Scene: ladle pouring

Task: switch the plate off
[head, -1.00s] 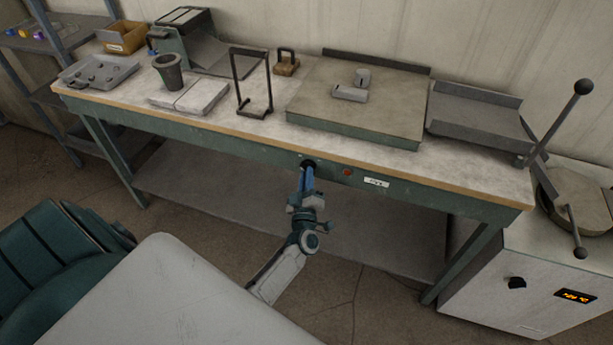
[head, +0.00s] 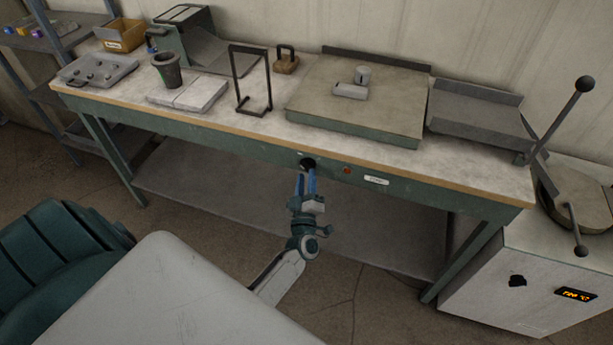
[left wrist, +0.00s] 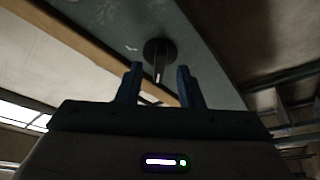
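The plate (head: 345,95) is a broad grey-beige slab on the bench, with small metal pieces on top. A round black knob (head: 308,163) sits on the bench's green front rail; in the left wrist view the knob (left wrist: 159,52) shows a pale mark on its grip. A small reddish lamp (head: 347,170) is right of it; I cannot tell if it is lit. My left gripper (head: 305,180) is just below and in front of the knob. In the left wrist view its fingers (left wrist: 158,82) are apart and empty, with the knob beyond the tips, not held. My right gripper is not in view.
A white label (head: 376,180) is on the rail. The bench (head: 225,138) holds a dark cup (head: 167,72), a wire stand (head: 252,85) and trays. A cabinet (head: 530,270) with a glowing display stands at the right. The space before the rail is clear.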

